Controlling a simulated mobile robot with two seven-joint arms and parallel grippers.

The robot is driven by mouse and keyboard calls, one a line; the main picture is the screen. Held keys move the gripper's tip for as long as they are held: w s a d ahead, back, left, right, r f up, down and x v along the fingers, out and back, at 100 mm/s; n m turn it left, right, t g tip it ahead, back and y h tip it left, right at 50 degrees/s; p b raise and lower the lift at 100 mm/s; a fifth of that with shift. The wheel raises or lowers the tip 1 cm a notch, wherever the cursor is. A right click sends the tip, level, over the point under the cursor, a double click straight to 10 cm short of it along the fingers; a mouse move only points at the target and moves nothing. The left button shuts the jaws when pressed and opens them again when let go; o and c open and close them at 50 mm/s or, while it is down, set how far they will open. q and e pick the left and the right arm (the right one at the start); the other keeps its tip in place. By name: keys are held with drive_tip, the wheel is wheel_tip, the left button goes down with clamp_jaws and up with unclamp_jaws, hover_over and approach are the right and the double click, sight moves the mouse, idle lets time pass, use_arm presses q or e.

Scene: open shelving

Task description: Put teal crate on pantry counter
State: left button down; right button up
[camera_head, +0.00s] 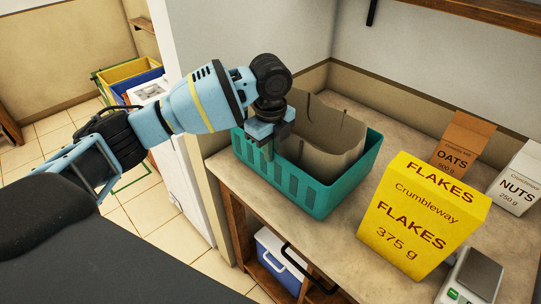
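The teal crate (315,198) sits upright on the counter (345,248), close to its left edge. A brown paper bag (325,135) with an open top stands inside the crate. My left gripper (271,143) points down at the crate's left rim, with its fingers at the wall there. The fingers are small and partly hidden, so I cannot tell whether they grip the rim or stand slightly open around it. My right gripper is not in view.
A yellow flakes box (425,215) stands right of the crate. An oats box (462,143), a nuts box (518,180) and a scale (472,278) are further right. A blue cooler (279,262) sits below the counter. Yellow and blue bins (130,75) are at the back left.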

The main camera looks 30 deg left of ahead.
use_arm(q)
drive_tip(key=shift+f, duration=0.85)
drive_tip(key=c, duration=2.1)
unclamp_jaws()
drive_tip(key=shift+f, duration=0.25)
drive_tip(key=o, duration=0.5)
drive_tip(key=shift+r, duration=0.1)
wheel_tip(320, 180, up, 11)
drive_tip(key=shift+s+f, duration=0.1)
drive_tip(key=shift+r, duration=0.65)
